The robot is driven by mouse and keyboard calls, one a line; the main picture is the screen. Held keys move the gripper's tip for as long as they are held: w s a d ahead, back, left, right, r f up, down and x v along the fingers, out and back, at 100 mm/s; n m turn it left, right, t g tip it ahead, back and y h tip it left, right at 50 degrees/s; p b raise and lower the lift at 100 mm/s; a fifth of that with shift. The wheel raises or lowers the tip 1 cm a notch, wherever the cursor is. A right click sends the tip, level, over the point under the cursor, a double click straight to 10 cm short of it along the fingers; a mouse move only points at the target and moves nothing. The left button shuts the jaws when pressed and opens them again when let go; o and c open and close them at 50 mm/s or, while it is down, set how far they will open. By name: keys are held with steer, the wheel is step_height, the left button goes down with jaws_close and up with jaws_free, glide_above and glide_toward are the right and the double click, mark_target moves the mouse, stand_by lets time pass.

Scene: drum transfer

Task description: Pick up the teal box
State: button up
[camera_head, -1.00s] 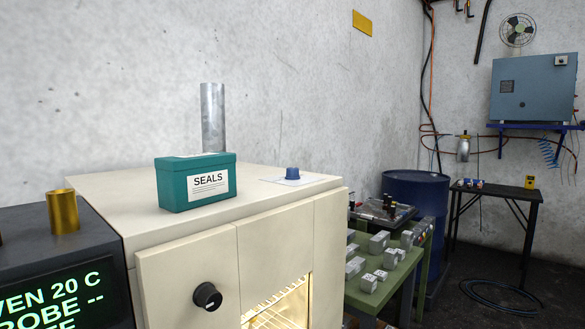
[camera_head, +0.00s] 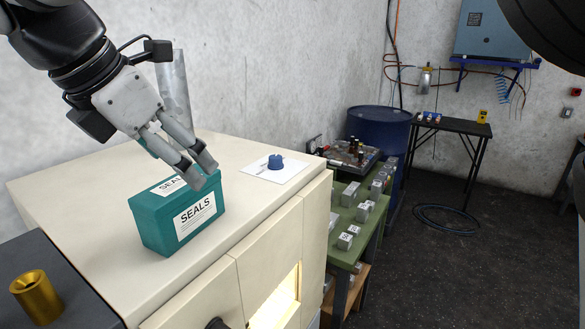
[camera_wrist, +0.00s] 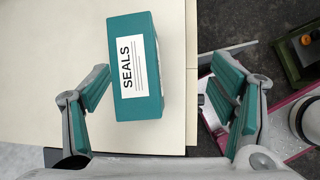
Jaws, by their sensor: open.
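The teal box (camera_head: 178,216) labelled "SEALS" stands upright on top of the cream oven cabinet (camera_head: 90,178), near its front edge. My gripper (camera_head: 200,174) is above and behind the box in the head view, with its fingers pointing down over the box's top right part. In the wrist view my open gripper (camera_wrist: 160,100) has its teal-padded fingers spread wide. The box (camera_wrist: 136,65) shows between them, nearer the left finger, reaching beyond the fingertips. Nothing is held. Whether a finger touches the box cannot be told.
A blue knob on a white sheet (camera_head: 275,163) lies right of the box. A grey pipe (camera_head: 173,88) rises behind my gripper. A green table (camera_head: 350,215) with metal blocks is at right.

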mark_target(163, 192)
steer(key=s+a+r+n+p, duration=0.1)
steer(key=s+a+n, duration=0.2)
steer(key=s+a, duration=0.15)
steer(key=x, duration=0.3)
steer(key=b+x, duration=0.1)
steer(key=x, duration=0.2)
steer(key=w+b+x, duration=0.1)
steer(key=x, duration=0.2)
steer(key=shift+a+r, duration=0.25)
steer(key=shift+a, duration=0.15)
steer(key=b+x, duration=0.4)
steer(key=x, duration=0.1)
steer(key=shift+w+r+b, duration=0.1)
steer(key=shift+w+b, duration=0.2)
steer(key=shift+b, duration=0.05)
steer(key=shift+s, duration=0.1)
steer(key=shift+r, duration=0.1)
steer(key=c, duration=1.6)
